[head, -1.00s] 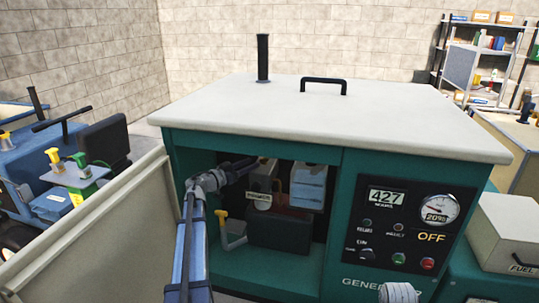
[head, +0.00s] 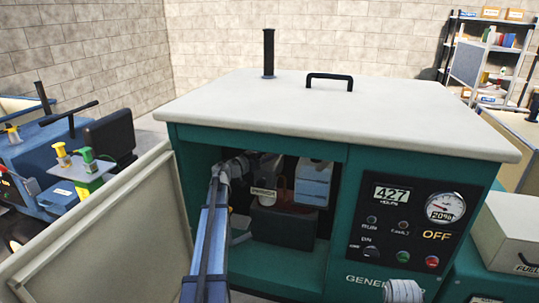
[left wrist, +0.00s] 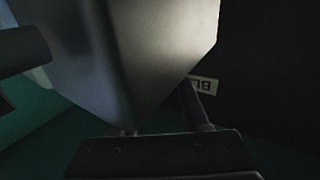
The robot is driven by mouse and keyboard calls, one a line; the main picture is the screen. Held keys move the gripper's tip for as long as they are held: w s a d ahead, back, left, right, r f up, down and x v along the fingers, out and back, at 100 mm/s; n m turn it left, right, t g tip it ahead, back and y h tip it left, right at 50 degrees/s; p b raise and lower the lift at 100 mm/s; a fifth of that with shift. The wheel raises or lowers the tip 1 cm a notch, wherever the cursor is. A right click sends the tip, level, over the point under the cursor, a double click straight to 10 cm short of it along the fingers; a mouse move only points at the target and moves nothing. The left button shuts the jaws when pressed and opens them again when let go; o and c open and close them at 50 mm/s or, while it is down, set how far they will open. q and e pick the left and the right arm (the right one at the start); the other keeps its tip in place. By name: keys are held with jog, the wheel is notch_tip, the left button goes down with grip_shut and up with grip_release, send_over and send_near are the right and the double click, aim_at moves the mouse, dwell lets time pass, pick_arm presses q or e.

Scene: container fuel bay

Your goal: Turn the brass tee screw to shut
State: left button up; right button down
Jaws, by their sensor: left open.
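I cannot make out a brass tee screw in either view. My left gripper (head: 246,165) reaches into the open bay of the green generator (head: 334,230), at the bay's upper left, near a grey body with a small white label (head: 264,193). Its fingertips are partly lost in shadow there. I see nothing held, and the jaws are open.
The opened door panel (head: 90,235) stands at the bay's left. A white container (head: 313,183) and a dark box (head: 283,226) sit inside the bay. The control panel (head: 411,228) reads OFF. In the wrist view, a partly hidden label (left wrist: 204,85) is upside down.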

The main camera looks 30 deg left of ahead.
pick_arm(q)
jog(key=shift+c, duration=0.2)
grip_shut()
dwell(0.4)
